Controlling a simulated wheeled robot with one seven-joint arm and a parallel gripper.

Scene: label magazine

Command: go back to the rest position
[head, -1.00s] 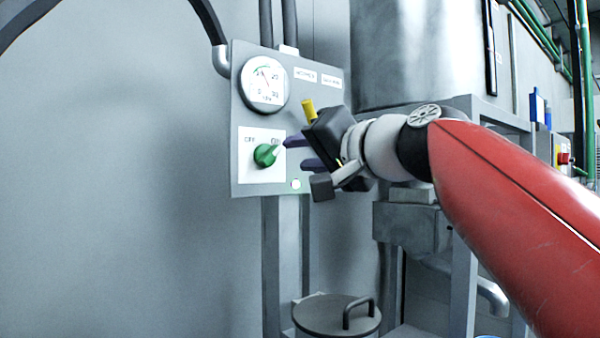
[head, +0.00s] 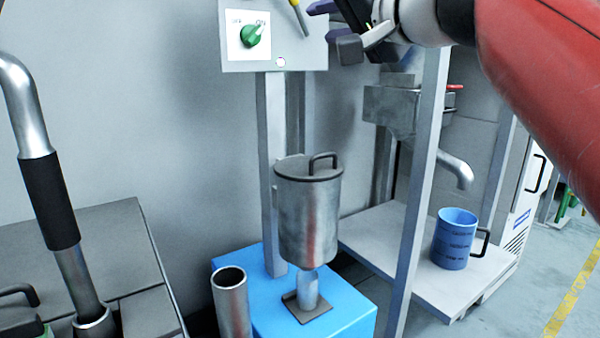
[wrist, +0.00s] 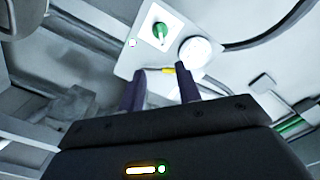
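My gripper (head: 320,8) is at the top edge of the head view, to the right of a grey control panel (head: 290,52) and partly cut off. In the wrist view its two purple fingers (wrist: 160,88) stand apart with nothing held between them. The panel carries a green knob (head: 252,36) with a pale pointer tilted up and right, towards the right-hand label. The knob also shows in the wrist view (wrist: 160,31), clear of the fingers. A small yellow-ended part (head: 298,15) shows between panel and gripper.
A lidded metal canister (head: 308,215) stands above a blue block (head: 345,318). An open metal tube (head: 231,305) is to its left. A blue jug (head: 455,238) stands on a low grey platform (head: 385,240) under a spout. A round gauge (wrist: 194,50) is on the panel.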

